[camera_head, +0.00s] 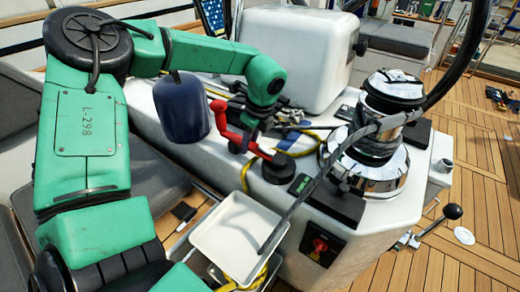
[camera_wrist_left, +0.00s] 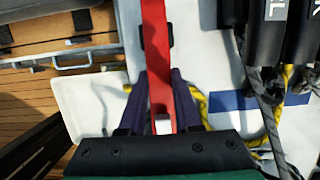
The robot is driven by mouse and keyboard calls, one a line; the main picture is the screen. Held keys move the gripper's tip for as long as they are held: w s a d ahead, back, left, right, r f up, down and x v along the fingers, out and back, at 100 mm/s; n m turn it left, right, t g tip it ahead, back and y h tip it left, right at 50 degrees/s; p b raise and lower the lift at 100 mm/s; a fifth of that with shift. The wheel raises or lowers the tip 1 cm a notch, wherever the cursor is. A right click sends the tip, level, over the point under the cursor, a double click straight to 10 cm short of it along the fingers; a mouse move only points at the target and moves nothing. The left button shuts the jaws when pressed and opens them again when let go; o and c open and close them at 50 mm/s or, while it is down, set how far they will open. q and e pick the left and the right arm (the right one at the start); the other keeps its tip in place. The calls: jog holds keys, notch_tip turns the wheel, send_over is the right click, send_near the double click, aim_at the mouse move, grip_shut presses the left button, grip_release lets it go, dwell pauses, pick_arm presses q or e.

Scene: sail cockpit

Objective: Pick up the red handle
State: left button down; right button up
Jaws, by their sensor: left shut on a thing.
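In the left wrist view the red bar (camera_wrist_left: 155,45) runs between the two dark blue fingers (camera_wrist_left: 160,95), one on each side. My right gripper is in neither view.
A white tray (camera_head: 232,250) sits below the handle. A chrome winch (camera_head: 388,115) with a grey rope stands to the right. A dark blue rounded thing (camera_head: 182,108) is just left of the handle. Black rope clutches (camera_wrist_left: 262,28) and yellow rope are close by.

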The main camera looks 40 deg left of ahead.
pick_arm(q)
jog(key=shift+a+p+v, duration=0.2)
jog(key=shift+p+v, duration=0.1)
jog(key=shift+v, duration=0.5)
jog(key=shift+a+p+v, duration=0.2)
jog(key=shift+p+v, duration=0.1)
jog(key=shift+v, duration=0.55)
jog(key=shift+a+p+v, duration=0.2)
jog(key=shift+p+v, duration=0.1)
jog(key=shift+v, duration=0.5)
jog(key=shift+r, duration=0.15)
